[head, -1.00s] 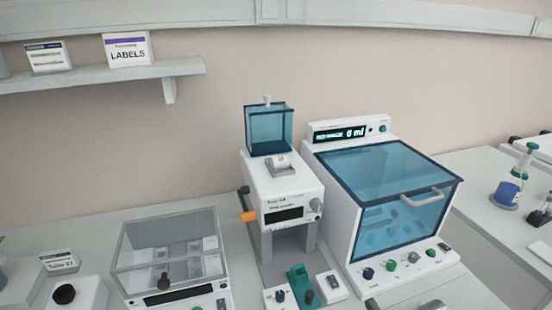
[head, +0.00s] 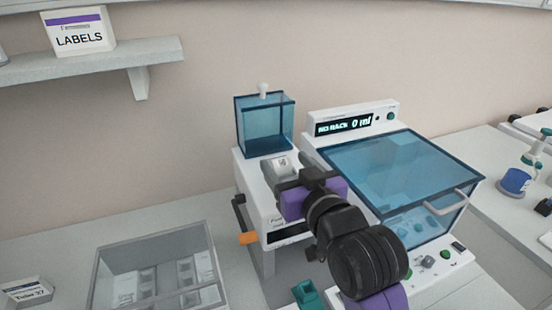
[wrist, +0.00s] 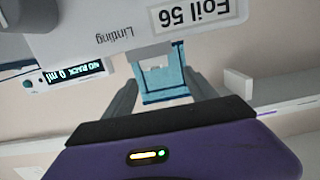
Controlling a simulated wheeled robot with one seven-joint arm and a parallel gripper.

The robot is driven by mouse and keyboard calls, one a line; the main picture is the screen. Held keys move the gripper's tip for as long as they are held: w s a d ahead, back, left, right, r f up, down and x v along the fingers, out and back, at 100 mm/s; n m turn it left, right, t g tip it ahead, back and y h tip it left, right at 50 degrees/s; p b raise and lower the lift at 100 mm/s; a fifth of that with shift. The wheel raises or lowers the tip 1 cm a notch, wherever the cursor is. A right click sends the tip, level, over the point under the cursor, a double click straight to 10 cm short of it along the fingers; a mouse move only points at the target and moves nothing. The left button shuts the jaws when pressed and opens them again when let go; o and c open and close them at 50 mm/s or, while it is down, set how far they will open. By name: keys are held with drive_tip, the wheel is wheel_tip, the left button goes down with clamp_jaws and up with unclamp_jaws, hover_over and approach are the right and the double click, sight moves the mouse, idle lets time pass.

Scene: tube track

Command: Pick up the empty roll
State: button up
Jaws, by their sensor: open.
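I cannot tell whether the roll is empty. My gripper (head: 287,178) is just in front of and to the right of it, partly covering it. In the wrist view the fingers of my gripper (wrist: 163,95) stand apart with nothing gripped. The machine's white front with its "Foil 56" label (wrist: 203,20) fills the top there, and the roll is not clearly seen.
A blue clear box (head: 265,125) stands behind the roll on the machine. A machine with a large blue lid (head: 400,165) is close on the right. An orange-handled lever (head: 248,238) sticks out at left. A clear-lidded case (head: 155,260) stands front left.

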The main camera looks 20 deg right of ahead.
drive_tip(key=shift+f, duration=0.4)
drive_tip(key=shift+w+f+g, duration=0.1)
drive_tip(key=shift+w+g, duration=0.05)
drive_tip(key=shift+g, duration=0.15)
drive_tip(key=w, duration=0.2)
drive_tip(key=w+p, duration=0.1)
drive_tip(key=w, duration=0.2)
drive_tip(key=w+f+p, duration=0.1)
drive_tip(key=w, duration=0.1)
drive_tip(key=shift+w+d+f, duration=0.1)
drive_tip(key=shift+w+d, duration=0.05)
drive_tip(key=shift+d, duration=0.05)
drive_tip(key=c, duration=1.4)
